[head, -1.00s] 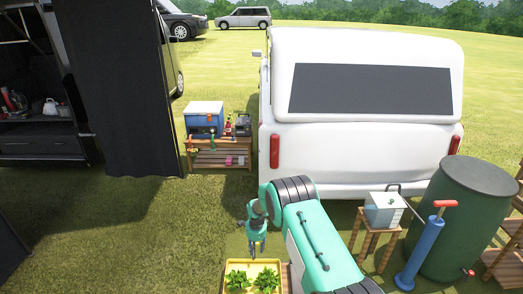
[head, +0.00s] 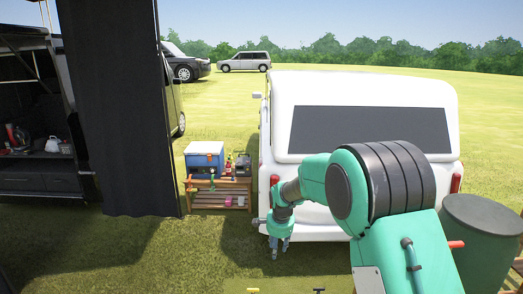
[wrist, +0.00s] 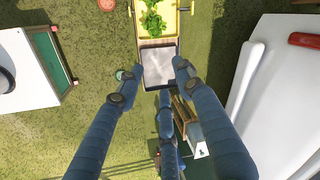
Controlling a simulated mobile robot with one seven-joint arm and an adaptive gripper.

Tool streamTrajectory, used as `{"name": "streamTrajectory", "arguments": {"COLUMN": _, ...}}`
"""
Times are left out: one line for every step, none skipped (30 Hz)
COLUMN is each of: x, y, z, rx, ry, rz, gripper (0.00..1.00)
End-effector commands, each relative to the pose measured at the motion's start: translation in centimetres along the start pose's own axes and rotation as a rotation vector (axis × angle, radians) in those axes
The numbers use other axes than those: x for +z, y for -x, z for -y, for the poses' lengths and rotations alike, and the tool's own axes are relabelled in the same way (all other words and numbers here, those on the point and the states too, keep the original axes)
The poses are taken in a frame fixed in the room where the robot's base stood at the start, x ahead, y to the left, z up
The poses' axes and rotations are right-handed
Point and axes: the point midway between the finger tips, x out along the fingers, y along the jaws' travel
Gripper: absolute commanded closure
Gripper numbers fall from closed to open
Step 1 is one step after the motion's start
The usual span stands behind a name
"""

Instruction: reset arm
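My gripper (head: 279,250) hangs fingers-down in the head view, in front of the white vehicle's rear. In the wrist view its blue fingers (wrist: 155,82) are spread apart, with nothing held between them. Below them in the wrist view lie a silver-grey square panel (wrist: 158,68) and a yellow tray (wrist: 172,33) with a leafy green plant (wrist: 152,22). The gripper is well above these and touches nothing that I can see. My arm is raised on the right of the head view.
The white vehicle (head: 330,82) stands behind my arm. A dark green barrel (head: 485,240) is at the right. A wooden rack (head: 215,192) with a blue cooler (head: 204,156) is at centre left. A black curtain (head: 115,110) hangs left. Open grass lies between.

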Motion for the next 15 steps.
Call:
{"name": "streamTrajectory", "arguments": {"x": -0.1, "y": 1.9, "z": -0.7, "rx": -0.007, "ry": 0.016, "rz": -0.005, "gripper": 0.64}}
{"name": "streamTrajectory", "arguments": {"x": -0.1, "y": 2.9, "z": -1.0, "rx": -0.01, "ry": 0.03, "rz": -0.008, "gripper": 0.64}}
{"name": "streamTrajectory", "arguments": {"x": -0.1, "y": 4.2, "z": -1.6, "rx": -0.013, "ry": 0.046, "rz": -0.011, "gripper": 0.64}}
{"name": "streamTrajectory", "arguments": {"x": -0.1, "y": 5.1, "z": -2.0, "rx": -0.016, "ry": 0.059, "rz": -0.014, "gripper": 0.64}}
{"name": "streamTrajectory", "arguments": {"x": 0.0, "y": 6.0, "z": -2.4, "rx": -0.019, "ry": 0.07, "rz": -0.016, "gripper": 0.64}}
{"name": "streamTrajectory", "arguments": {"x": 0.0, "y": 7.3, "z": -3.0, "rx": -0.024, "ry": 0.087, "rz": -0.02, "gripper": 0.64}}
{"name": "streamTrajectory", "arguments": {"x": 0.0, "y": 8.2, "z": -3.4, "rx": -0.027, "ry": 0.099, "rz": -0.023, "gripper": 0.64}}
{"name": "streamTrajectory", "arguments": {"x": 0.1, "y": 9.1, "z": -3.9, "rx": -0.029, "ry": 0.112, "rz": -0.026, "gripper": 0.64}}
{"name": "streamTrajectory", "arguments": {"x": 0.2, "y": 10.3, "z": -4.6, "rx": -0.032, "ry": 0.128, "rz": -0.03, "gripper": 0.64}}
{"name": "streamTrajectory", "arguments": {"x": 0.2, "y": 11.2, "z": -5.1, "rx": -0.035, "ry": 0.14, "rz": -0.033, "gripper": 0.64}}
{"name": "streamTrajectory", "arguments": {"x": 0.3, "y": 12.0, "z": -5.6, "rx": -0.037, "ry": 0.152, "rz": -0.035, "gripper": 0.64}}
{"name": "streamTrajectory", "arguments": {"x": 0.5, "y": 13.1, "z": -6.3, "rx": -0.04, "ry": 0.168, "rz": -0.039, "gripper": 0.64}}
{"name": "streamTrajectory", "arguments": {"x": 0.6, "y": 14.0, "z": -6.8, "rx": -0.042, "ry": 0.181, "rz": -0.042, "gripper": 0.64}}
{"name": "streamTrajectory", "arguments": {"x": 0.7, "y": 14.8, "z": -7.3, "rx": -0.044, "ry": 0.193, "rz": -0.045, "gripper": 0.64}}
{"name": "streamTrajectory", "arguments": {"x": 0.9, "y": 15.9, "z": -8.0, "rx": -0.048, "ry": 0.211, "rz": -0.05, "gripper": 0.64}}
